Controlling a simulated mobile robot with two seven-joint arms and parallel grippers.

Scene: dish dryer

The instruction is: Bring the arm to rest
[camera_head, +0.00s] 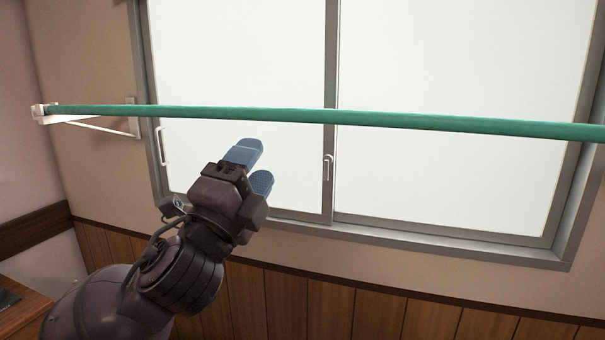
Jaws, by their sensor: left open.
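My left gripper (253,169) is in the middle left of the head view, at the end of my dark left arm, which comes in from the lower left. Its two blue fingers point up and are parted, with nothing seen between them. It appears below the green pole (420,122) in the picture. How far it is from the pole in depth I cannot tell. My right gripper is out of view.
The green pole runs across the whole view on a white wall bracket (95,122). Behind it is a sliding window (440,180) with a grey frame. Wood panelling (380,307) covers the lower wall. A wooden surface (18,310) shows at the lower left.

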